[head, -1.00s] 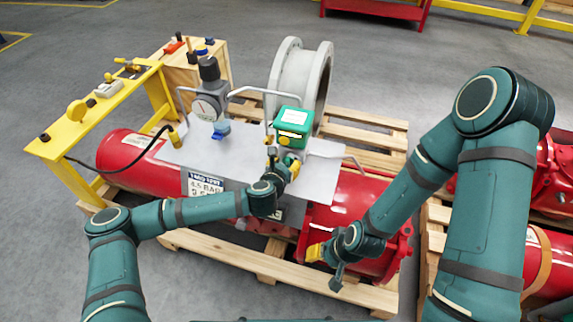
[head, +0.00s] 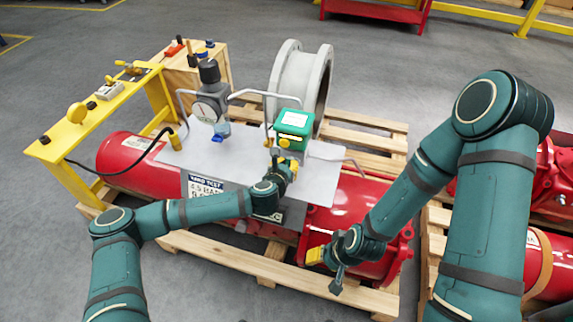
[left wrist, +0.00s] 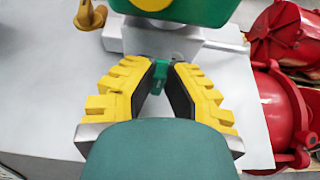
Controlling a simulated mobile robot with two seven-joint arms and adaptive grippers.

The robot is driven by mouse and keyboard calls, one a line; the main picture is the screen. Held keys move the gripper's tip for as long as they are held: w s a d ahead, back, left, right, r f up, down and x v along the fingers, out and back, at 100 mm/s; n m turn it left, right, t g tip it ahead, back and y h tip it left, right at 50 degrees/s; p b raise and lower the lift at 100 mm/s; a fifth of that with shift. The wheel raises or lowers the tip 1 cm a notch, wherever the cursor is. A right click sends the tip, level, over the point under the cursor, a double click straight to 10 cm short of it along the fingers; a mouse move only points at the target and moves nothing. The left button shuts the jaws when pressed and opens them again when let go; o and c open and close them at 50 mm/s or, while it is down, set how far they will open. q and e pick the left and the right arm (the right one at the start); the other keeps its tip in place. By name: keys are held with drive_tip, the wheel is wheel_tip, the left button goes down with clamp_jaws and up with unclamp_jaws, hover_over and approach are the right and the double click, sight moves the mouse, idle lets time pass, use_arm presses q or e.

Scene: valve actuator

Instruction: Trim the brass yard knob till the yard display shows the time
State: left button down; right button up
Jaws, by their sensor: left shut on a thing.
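A green box (head: 295,121) with a pale label on top stands on the grey metal plate. A round brass knob (head: 284,142) sits on its front; its lower edge shows in the left wrist view (left wrist: 152,4). My left gripper (head: 292,171) is just below and in front of the box. In the left wrist view its yellow fingers (left wrist: 161,80) converge on a small green part (left wrist: 161,72), under the knob. The tips hide much of it. My right gripper (head: 318,256) hangs near the red pipe; its finger gap is unclear. I cannot make out a time display.
A dial gauge (head: 206,110) and bent handles stand on the plate (head: 175,152). A yellow bench (head: 70,137) is at left.

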use_arm(q)
drive_tip(key=shift+d+r+m+y+p, duration=0.1)
drive_tip(key=shift+d+m+y+p, duration=0.1)
drive_tip(key=shift+m+y+p, duration=0.45)
drive_tip(key=shift+d+m+t+p, duration=0.15)
drive_tip(key=shift+m+t+p, duration=0.15)
drive_tip(key=shift+m+p, duration=0.35)
drive_tip(key=shift+s+d+f+m+t+y+p, duration=0.1)
drive_tip(key=shift+f+m+t+y+p, duration=0.15)
drive_tip(key=shift+m+y, duration=0.25)
drive_tip(key=shift+d+m+t+y+p, duration=0.15)
drive_tip(key=shift+m+y+p, duration=0.2)
drive_tip(key=shift+m, duration=0.25)
drive_tip(key=c, duration=1)
unclamp_jaws()
drive_tip(key=shift+f, duration=0.1)
drive_tip(key=shift+s, duration=0.1)
drive_tip(key=v, duration=1.2)
